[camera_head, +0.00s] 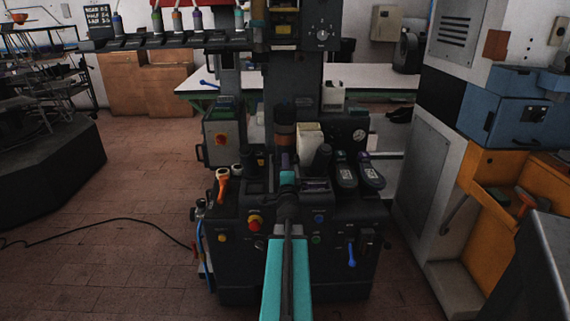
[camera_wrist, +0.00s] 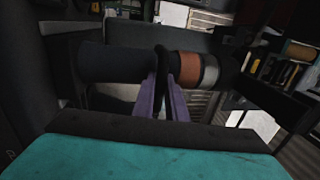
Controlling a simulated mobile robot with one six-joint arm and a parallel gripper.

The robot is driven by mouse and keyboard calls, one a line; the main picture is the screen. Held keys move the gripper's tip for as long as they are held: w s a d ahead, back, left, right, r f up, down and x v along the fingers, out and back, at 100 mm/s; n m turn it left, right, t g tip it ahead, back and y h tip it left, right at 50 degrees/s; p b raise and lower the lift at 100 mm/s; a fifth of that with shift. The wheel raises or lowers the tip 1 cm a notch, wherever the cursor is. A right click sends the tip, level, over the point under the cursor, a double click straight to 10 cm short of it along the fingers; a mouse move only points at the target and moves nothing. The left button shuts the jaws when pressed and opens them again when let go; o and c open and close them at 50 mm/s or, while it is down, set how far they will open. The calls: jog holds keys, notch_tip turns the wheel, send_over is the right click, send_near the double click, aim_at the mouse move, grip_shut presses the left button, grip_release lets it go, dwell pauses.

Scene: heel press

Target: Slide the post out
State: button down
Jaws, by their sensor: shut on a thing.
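The post (camera_wrist: 110,63) shows in the wrist view as a thick dark cylinder with a copper-brown band and a silver band, lying across the picture. In the head view the copper-banded post (camera_head: 285,128) stands upright at the middle of the press (camera_head: 243,208). My gripper (camera_wrist: 163,84) has its two purple fingers close together at the post, shut on a dark part beside the copper band. The exact contact is hard to make out. In the head view my gripper (camera_head: 287,165) is small and just below the copper band. The post's lower end is hidden.
A cream block (camera_head: 309,138) stands close to the right of the post. Two dark shoe-like pieces (camera_head: 345,173) are further right. An orange-handled tool (camera_head: 222,182) is at left. A tool rack overhangs at upper left. Open floor lies left of the press.

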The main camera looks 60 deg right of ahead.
jog(key=shift+s+a+f, duration=0.1)
jog(key=shift+a+f, duration=0.05)
jog(key=c, duration=1.8)
grip_release()
jog(key=shift+o, duration=0.2)
jog(key=shift+s+a, duration=0.1)
jog(key=p+v, duration=0.1)
jog(key=v, duration=0.1)
jog(key=shift+s+a+p, duration=0.15)
jog(key=shift+a+p, duration=0.15)
jog(key=shift+p, duration=0.05)
jog(key=shift+s+a+p, duration=0.1)
jog(key=shift+a+p, duration=0.15)
jog(key=shift+p, duration=1)
jog(key=p+v, duration=0.2)
jog(key=p, duration=0.4)
